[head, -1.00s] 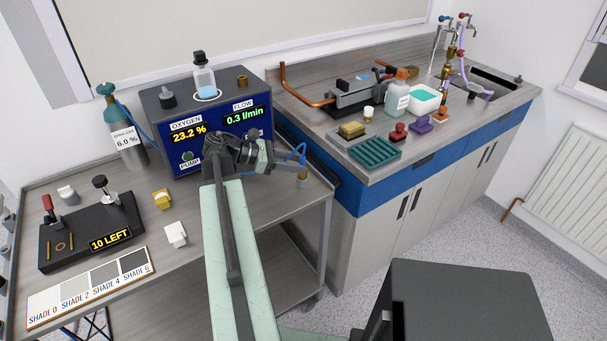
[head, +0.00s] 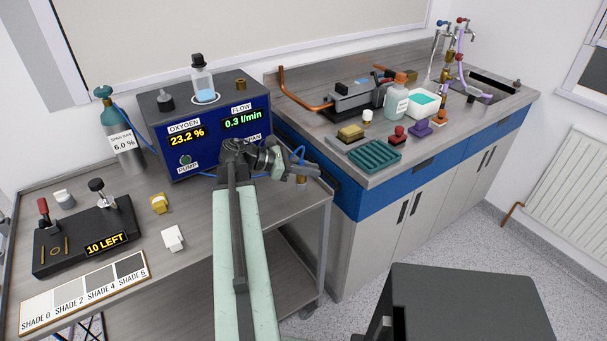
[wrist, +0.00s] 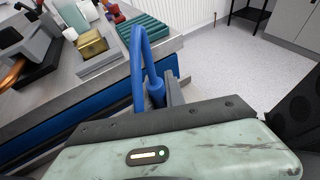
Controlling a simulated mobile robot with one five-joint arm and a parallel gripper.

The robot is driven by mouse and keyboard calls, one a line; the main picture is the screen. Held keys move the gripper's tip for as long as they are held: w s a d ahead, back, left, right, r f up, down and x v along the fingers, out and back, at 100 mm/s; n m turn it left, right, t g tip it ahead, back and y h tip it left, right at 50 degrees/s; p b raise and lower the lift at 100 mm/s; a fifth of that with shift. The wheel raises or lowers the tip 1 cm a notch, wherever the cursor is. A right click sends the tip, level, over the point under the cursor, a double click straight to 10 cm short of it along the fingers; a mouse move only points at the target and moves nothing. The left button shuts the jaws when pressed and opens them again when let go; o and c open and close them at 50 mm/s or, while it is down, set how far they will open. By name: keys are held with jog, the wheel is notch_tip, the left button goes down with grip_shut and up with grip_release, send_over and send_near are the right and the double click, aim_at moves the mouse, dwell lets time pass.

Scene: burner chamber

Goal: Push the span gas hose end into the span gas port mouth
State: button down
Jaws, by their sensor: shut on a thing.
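My gripper (head: 303,170) is at the right end of the cart, right of the analyser (head: 205,125), shut on the blue span gas hose (head: 298,153). In the wrist view the hose (wrist: 139,60) arches up and comes down to a thicker blue collar (wrist: 156,90) beside a dark finger. The hose tip is hidden behind my gripper's body. The SPAN label (head: 252,138) partly shows on the analyser's front, above my wrist. The span gas port mouth is hidden behind my arm. The span gas cylinder (head: 120,138) stands left of the analyser.
A black pump stand (head: 85,235), a yellow block (head: 159,203) and a white block (head: 173,238) are on the cart's left half. The bench (head: 340,165) with a teal tray (head: 374,157) lies to the right.

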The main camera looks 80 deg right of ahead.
jog(key=a+f+p+v, duration=0.1)
jog(key=p+v, duration=0.4)
jog(key=v, duration=1.1)
jog(key=shift+w+a, duration=0.2)
jog(key=shift+a, duration=0.4)
dwell(1.0)
notch_tip(320, 180, up, 4)
jog(key=p, duration=0.3)
jog(key=shift+f+p, duration=0.2)
jog(key=shift+p, duration=0.15)
jog(key=shift+f, duration=0.1)
dwell(1.4)
